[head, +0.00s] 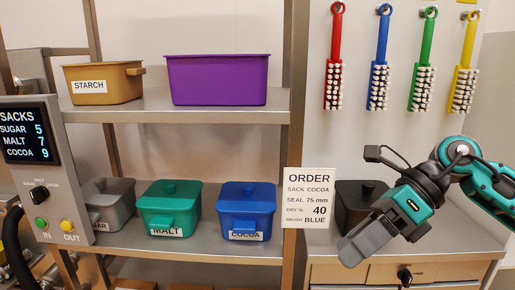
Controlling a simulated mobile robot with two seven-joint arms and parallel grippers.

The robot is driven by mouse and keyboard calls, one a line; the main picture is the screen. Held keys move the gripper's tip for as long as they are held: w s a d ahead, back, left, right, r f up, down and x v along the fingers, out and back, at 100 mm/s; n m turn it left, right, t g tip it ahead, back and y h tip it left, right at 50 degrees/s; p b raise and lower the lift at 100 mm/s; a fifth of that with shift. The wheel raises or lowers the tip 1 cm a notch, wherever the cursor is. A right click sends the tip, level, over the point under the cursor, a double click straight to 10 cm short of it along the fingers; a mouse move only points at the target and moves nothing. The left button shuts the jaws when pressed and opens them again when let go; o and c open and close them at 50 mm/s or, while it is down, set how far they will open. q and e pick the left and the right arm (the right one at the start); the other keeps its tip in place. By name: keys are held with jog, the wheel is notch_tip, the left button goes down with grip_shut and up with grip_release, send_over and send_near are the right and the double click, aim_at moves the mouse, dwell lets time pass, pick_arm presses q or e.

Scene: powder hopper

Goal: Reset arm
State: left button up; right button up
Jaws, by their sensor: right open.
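My right gripper (368,240) is at the lower right, its arm coming in from the right edge. Its grey fingers point down and left, in front of a black bin (350,203) that they partly cover. The fingers overlap from this angle and nothing shows between them. My left gripper is not in view.
A shelf holds a starch bin (115,84), a purple bin (218,80), and grey (108,204), green malt (168,209) and blue cocoa (246,210) bins. An order card (308,212) hangs beside it. A control panel (45,170) stands left; several brushes (379,75) hang above.

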jog(key=a+m+t+y, duration=0.3)
jog(key=a+m+y, duration=0.5)
jog(key=a+y, duration=0.2)
jog(key=d+f+m+t+h, duration=0.3)
jog(key=f+m+t+h, duration=0.3)
jog(key=m, duration=0.4)
jog(key=w+d+f+m+t+h, duration=0.1)
jog(key=d+f+m+t+h, duration=0.25)
jog(key=f+m, duration=0.6)
jog(key=d+f+m+t+h, duration=0.2)
jog(key=f+m+t+h, duration=0.4)
jog(key=m, duration=0.5)
jog(key=s+d+f+m+g+h, duration=0.2)
jog(key=s+f+m+g, duration=0.4)
jog(key=s+f, duration=0.4)
notch_tip(320, 180, down, 4)
jog(key=shift+s+d+r, duration=0.15)
jog(key=shift+s+r, duration=0.1)
jog(key=shift+s, duration=0.1)
jog(key=shift+h, duration=0.25)
jog(key=shift+c, duration=0.4)
